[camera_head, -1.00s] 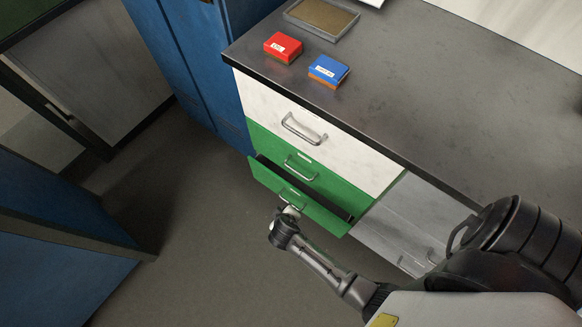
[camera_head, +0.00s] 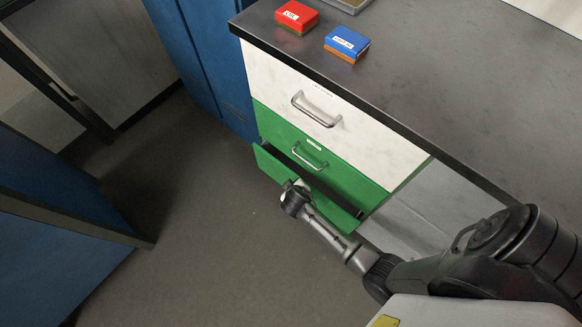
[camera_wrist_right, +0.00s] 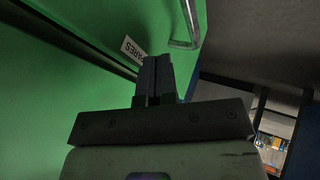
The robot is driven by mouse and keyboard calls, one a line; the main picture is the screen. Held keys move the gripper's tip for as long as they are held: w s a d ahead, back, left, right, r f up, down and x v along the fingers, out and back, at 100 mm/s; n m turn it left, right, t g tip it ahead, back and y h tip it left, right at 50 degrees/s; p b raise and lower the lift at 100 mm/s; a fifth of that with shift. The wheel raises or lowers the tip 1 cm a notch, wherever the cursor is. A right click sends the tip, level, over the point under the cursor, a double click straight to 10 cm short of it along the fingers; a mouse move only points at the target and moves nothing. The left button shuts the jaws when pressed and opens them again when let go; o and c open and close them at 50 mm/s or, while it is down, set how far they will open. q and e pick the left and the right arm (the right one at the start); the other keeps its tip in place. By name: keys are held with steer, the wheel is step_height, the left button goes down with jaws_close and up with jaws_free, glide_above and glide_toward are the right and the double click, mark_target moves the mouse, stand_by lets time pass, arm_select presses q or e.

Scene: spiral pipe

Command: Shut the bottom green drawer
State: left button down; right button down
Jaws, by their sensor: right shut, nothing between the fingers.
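The bottom green drawer (camera_head: 272,168) is pulled out partway, with a dark gap showing behind its front panel. Its green front also shows in the right wrist view (camera_wrist_right: 235,45), with a metal handle (camera_wrist_right: 190,35) and a label reading "SPARES" (camera_wrist_right: 133,50). My right gripper (camera_head: 300,186) is at the front of this drawer; in the wrist view its fingers (camera_wrist_right: 155,68) are together and empty, close to the label and beside the handle. I cannot tell if the fingertips touch the panel. My left gripper is not in view.
Above it are a closed green drawer (camera_head: 345,176) and a white drawer (camera_head: 310,88) with handles. The dark worktop (camera_head: 450,70) holds a red box (camera_head: 297,15) and a blue box (camera_head: 346,42). Blue cabinets (camera_head: 195,60) stand to the left. Floor in front is clear.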

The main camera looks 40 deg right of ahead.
steer(key=shift+d, duration=0.4)
steer(key=shift+r, duration=0.1)
